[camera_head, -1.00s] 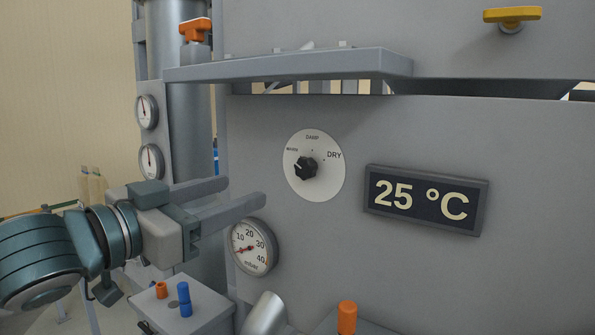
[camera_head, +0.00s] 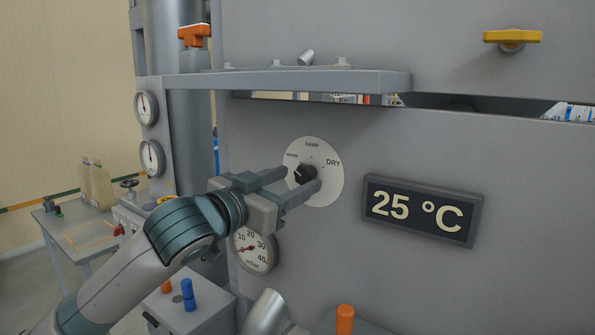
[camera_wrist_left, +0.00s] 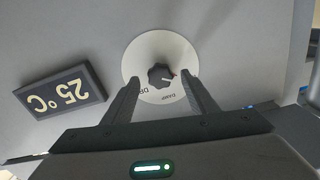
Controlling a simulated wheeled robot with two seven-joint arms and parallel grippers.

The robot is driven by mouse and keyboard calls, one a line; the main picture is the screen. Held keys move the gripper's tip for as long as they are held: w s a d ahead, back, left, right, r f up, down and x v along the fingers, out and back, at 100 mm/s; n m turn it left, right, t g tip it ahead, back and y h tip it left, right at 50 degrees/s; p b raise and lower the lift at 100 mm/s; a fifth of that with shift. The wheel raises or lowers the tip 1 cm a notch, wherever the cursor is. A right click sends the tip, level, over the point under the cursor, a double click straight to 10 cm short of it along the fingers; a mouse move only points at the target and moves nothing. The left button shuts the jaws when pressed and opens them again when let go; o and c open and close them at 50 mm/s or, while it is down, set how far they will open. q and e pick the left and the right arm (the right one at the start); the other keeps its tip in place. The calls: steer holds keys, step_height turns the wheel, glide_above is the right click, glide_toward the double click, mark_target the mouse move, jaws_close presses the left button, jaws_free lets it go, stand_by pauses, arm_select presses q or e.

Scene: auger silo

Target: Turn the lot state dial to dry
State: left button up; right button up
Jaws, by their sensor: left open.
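The lot state dial is a white round plate (camera_head: 326,188) with a black knob (camera_head: 304,174) on the grey panel. The plate's readable labels are DAMP at the top and DRY at the upper right; a smaller label at the left is hard to read. The knob's pointer is toward that left label. My left gripper (camera_head: 300,179) is open, its fingers reaching to the dial on either side of the knob. In the left wrist view the knob (camera_wrist_left: 161,76) stands beyond and between the open fingertips (camera_wrist_left: 163,82); contact cannot be told. My right gripper is not in view.
A 25 °C display (camera_head: 420,209) is right of the dial. A pressure gauge (camera_head: 254,251) sits below it, partly behind my arm. A grey shelf (camera_head: 300,81) juts out above. An orange-topped post (camera_head: 345,318) and a box with a blue knob (camera_head: 188,292) stand below.

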arm_select(q)
steer(key=shift+x, duration=0.95)
steer(key=c, duration=1.1)
